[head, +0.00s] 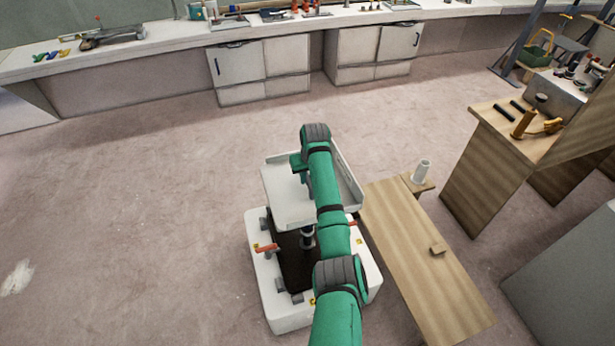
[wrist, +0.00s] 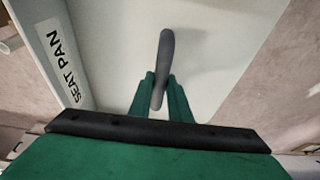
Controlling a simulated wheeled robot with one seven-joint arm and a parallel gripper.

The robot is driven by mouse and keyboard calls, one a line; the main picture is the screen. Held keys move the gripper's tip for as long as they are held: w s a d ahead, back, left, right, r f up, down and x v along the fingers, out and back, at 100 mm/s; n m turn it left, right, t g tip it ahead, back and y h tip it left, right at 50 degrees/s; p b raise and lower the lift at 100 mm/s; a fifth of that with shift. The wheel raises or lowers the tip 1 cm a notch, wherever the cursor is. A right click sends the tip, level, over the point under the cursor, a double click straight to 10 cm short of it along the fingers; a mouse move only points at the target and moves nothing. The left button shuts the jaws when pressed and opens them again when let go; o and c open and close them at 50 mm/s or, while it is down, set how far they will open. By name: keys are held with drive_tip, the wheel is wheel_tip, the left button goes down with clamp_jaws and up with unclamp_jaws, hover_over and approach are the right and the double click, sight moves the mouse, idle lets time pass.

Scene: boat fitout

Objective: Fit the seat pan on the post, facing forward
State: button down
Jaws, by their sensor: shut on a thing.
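The seat pan (head: 287,203) is a white flat panel with a raised lip along its right and far edges. In the wrist view the white pan (wrist: 215,55) fills the background, with a "SEAT PAN" label on the raised strip at left. My gripper (wrist: 160,98) is shut on its dark upright handle (wrist: 166,50). My arm hides part of the pan in the head view.
A wooden workbench (head: 505,150) with tools is at right. A long white counter (head: 170,40) runs along the back. Open floor lies left.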

drive_tip(key=shift+r, duration=0.1)
drive_tip(key=c, duration=1.6)
unclamp_jaws()
drive_tip(key=shift+c, duration=0.2)
drive_tip(key=shift+o, duration=0.4)
drive_tip(key=a+v, duration=0.1)
drive_tip(key=v, duration=0.9)
drive_tip(key=shift+s+d+r, duration=0.2)
drive_tip(key=shift+d+r, duration=0.15)
drive_tip(key=shift+d, duration=0.15)
